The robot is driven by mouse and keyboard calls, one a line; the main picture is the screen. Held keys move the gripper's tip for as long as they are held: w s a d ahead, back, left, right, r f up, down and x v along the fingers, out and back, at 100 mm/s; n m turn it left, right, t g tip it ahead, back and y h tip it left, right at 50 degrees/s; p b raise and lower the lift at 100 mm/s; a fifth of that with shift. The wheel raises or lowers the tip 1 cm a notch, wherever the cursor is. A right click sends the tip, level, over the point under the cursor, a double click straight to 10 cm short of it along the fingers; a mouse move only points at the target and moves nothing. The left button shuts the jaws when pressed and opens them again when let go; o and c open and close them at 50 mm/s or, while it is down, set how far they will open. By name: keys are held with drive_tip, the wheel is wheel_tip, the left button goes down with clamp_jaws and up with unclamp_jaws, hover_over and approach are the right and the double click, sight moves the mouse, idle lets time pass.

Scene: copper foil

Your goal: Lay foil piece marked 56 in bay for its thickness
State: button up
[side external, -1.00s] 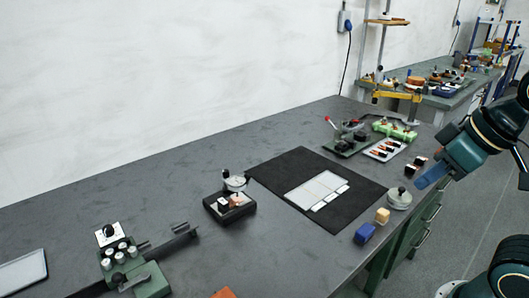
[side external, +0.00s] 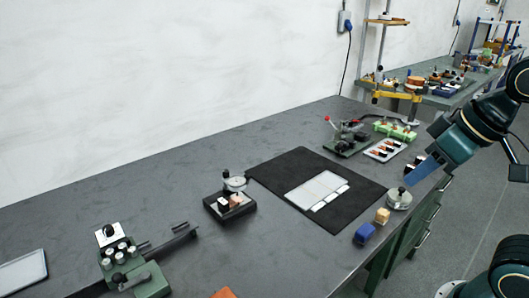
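My gripper (side external: 420,172) shows as a blue-tipped end at the right, in the air over the right end of the bench; whether its fingers are open or shut is not clear. A white flat tray with divided bays (side external: 316,191) lies on a black mat (side external: 275,170), with small white labels along its front edge. No marking, including 56, can be read on anything. Small dark pieces with orange and white (side external: 383,149) sit in a pale tray behind the mat. I cannot tell which thing is the foil piece.
A silver knobbed cylinder (side external: 399,200) stands just below my gripper. A blue block (side external: 365,233) and a tan block (side external: 382,216) are near the front edge. A black box (side external: 217,211) stands left of the mat. A green fixture (side external: 350,146) stands behind.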

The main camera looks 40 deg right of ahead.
drive_tip(key=w+a+r, duration=0.2)
drive_tip(key=w, duration=0.9)
drive_tip(key=g, duration=0.1)
hover_over(226, 203)
drive_tip(key=s, duration=0.6)
wheel_tip(226, 203, down, 13)
drive_tip(key=shift+w+f, duration=0.1)
drive_tip(key=shift+x, duration=6.7)
clamp_jaws()
